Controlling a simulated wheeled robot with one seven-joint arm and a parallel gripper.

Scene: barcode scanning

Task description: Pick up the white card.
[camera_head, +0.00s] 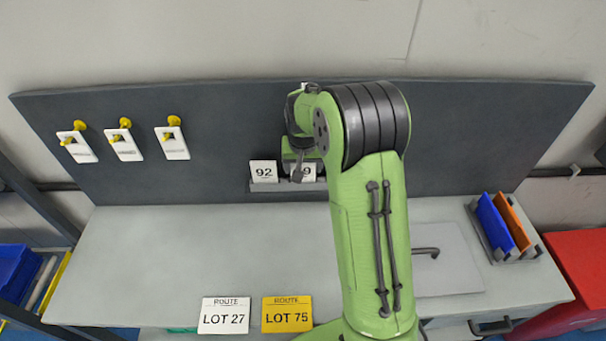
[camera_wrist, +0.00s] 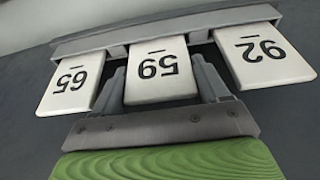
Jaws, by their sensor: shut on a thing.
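A white card marked 59 (camera_wrist: 160,78) shows upside down in the wrist view, between the fingers of my gripper (camera_wrist: 161,83). My gripper is shut on it, one finger at each side edge. The card's far end meets the grey holder (camera_wrist: 165,30). In the head view this card (camera_head: 309,169) is partly covered by my arm, and my gripper is mostly hidden. A white card marked 92 (camera_head: 264,169) stands beside it; it also shows in the wrist view (camera_wrist: 263,52). A white card marked 65 (camera_wrist: 72,82) stands on the other side and is hidden in the head view.
Three white tags (camera_head: 125,145) hang on yellow hooks on the dark back panel (camera_head: 220,130). Route signs LOT 27 (camera_head: 224,316) and LOT 75 (camera_head: 287,315) are at the table's front edge. Blue and orange folders (camera_head: 495,222) stand at the right. The left tabletop (camera_head: 150,250) is clear.

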